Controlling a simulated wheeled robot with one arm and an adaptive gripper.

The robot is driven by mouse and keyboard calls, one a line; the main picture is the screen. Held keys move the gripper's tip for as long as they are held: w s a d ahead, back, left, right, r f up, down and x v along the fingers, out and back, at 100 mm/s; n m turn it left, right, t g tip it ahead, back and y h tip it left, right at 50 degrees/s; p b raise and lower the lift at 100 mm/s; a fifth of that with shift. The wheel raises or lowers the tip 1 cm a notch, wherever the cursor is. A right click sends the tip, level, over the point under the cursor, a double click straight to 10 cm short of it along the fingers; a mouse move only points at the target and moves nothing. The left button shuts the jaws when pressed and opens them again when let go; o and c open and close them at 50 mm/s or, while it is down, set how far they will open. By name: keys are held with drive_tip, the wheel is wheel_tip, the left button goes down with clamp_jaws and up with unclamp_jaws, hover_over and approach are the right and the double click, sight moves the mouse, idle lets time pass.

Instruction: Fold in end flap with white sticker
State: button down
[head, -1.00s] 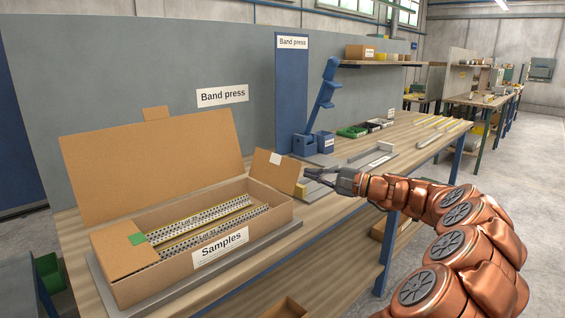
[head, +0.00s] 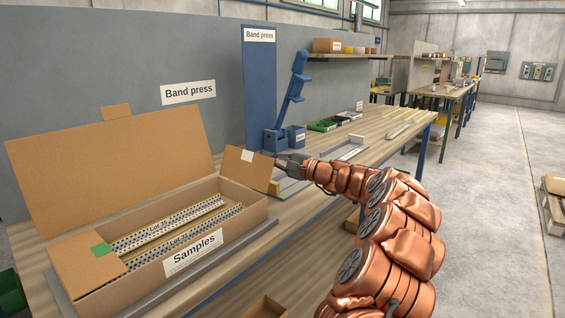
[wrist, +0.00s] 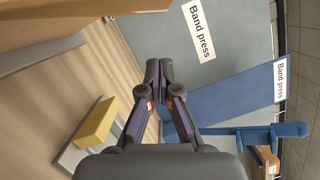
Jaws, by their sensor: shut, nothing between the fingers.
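The open cardboard box labelled Samples (head: 196,250) stands on a grey plate on the bench. Its right end flap (head: 248,174) carries a white sticker (head: 247,156) and tilts outward and up from the box's right end. The left end flap with a green sticker (head: 101,249) lies folded inward over that end. My gripper (head: 278,160) is at the right edge of the white-sticker flap, on its outer side; I cannot tell if it touches. In the wrist view my gripper (wrist: 159,72) is shut and empty. Brown cardboard shows there at the upper left.
The box lid (head: 115,172) stands open at the back. Two perforated strips (head: 180,232) lie inside the box. A blue band press (head: 285,130) stands behind my gripper.

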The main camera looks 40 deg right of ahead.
sight(259, 156)
drive_tip(key=shift+s+a+r, duration=0.1)
drive_tip(key=shift+a+r, duration=0.15)
drive_tip(key=shift+a, duration=0.4)
drive_tip(key=shift+s+a+r, duration=0.1)
drive_tip(key=shift+a+r, duration=0.2)
drive_tip(key=shift+a, duration=0.35)
drive_tip(key=shift+a+r, duration=0.25)
drive_tip(key=shift+a, duration=0.4)
drive_tip(key=shift+a+b, duration=0.1)
drive_tip(key=shift+b, duration=0.3)
